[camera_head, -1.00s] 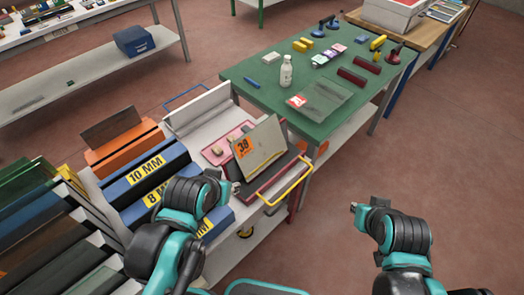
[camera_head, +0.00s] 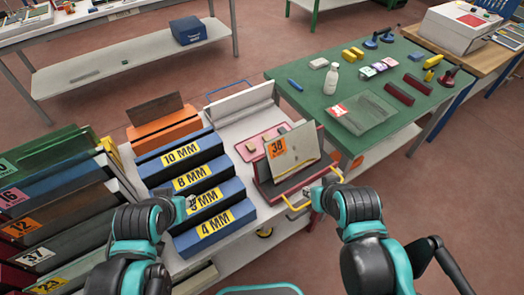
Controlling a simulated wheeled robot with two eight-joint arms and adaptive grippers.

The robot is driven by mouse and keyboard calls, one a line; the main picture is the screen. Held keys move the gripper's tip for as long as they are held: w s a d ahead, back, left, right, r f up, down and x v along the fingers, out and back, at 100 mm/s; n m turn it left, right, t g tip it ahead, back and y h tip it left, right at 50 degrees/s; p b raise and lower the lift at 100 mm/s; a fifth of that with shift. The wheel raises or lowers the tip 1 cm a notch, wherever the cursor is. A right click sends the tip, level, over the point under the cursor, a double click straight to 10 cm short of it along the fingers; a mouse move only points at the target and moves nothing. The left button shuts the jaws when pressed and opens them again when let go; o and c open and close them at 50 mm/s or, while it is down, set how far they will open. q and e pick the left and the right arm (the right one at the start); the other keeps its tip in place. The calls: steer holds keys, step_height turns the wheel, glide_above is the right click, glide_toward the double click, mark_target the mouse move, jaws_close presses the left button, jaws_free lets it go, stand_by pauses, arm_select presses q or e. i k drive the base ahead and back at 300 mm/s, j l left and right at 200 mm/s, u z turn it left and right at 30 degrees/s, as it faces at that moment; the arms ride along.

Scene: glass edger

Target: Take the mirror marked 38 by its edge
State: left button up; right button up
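The mirror marked 38 (camera_head: 299,151) is a pale pane with an orange label at its upper left. My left gripper (camera_head: 192,202) is to the left, over the blue stepped rack (camera_head: 205,190), apart from the mirror. Both sets of fingers are too small to read. Neither gripper holds the mirror.
The blue rack has yellow thickness labels. An orange block (camera_head: 165,131) holds a dark pane behind it. Numbered panes stand in a rack (camera_head: 20,225) at the left. A green table (camera_head: 310,105) with a bottle (camera_head: 331,79) and tools stands behind right. Open floor lies at the right.

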mark_target(289, 155)
steer(key=u, duration=3.55)
steer(key=k+l+u, duration=0.1)
steer(key=k, duration=0.35)
steer(key=k+l+u, duration=0.1)
steer(key=k, duration=0.3)
steer(key=k+l, duration=0.15)
steer(key=k, duration=0.5)
steer(key=k+l, duration=0.2)
steer(key=k, duration=0.5)
steer(key=k+l, duration=0.15)
steer(key=k, duration=0.5)
steer(key=k+l, duration=0.2)
steer(key=k, duration=0.45)
